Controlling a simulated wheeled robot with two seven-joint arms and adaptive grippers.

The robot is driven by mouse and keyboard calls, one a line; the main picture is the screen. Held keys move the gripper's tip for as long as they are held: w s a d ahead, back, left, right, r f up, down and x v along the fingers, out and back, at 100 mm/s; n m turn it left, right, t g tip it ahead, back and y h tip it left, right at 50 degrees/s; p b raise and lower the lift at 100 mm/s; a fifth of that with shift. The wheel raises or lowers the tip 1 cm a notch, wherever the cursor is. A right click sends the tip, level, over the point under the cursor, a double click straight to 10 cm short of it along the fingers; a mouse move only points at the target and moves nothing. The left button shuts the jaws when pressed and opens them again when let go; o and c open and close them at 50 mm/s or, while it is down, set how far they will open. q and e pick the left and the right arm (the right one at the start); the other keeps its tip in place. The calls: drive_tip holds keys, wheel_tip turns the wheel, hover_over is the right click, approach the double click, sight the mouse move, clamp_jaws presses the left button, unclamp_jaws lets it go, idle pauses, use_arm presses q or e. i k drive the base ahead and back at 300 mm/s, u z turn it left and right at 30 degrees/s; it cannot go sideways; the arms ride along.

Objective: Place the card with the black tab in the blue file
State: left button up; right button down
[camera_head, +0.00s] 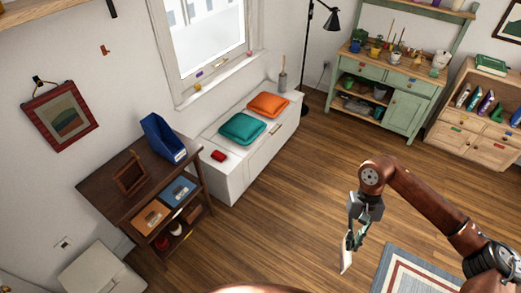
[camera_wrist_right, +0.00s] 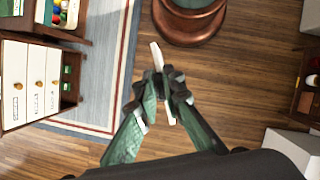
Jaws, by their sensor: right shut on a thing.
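My right gripper (camera_head: 353,232) hangs over the wooden floor in the lower right of the head view. It is shut on a thin white card (camera_head: 346,262), which points down below the fingers. In the right wrist view the card (camera_wrist_right: 157,58) is seen nearly edge-on between the green-padded fingers (camera_wrist_right: 162,90). No tab colour can be made out on it. The blue file (camera_head: 163,138) stands on the dark wooden desk at the left, far from my gripper. Its inside is hard to see. My left gripper is out of view.
The dark desk (camera_head: 105,192) also bears a brown wooden holder (camera_head: 131,176), an orange tray (camera_head: 151,216) and a blue tray (camera_head: 179,190). A white bench (camera_head: 232,180) with cushions stands beside it. Open floor (camera_head: 275,225) lies between the desk and my right arm.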

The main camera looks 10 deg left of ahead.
sight(164, 139)
drive_tip(key=k, duration=0.15)
drive_tip(key=u, duration=1.6)
drive_tip(key=i, duration=2.15)
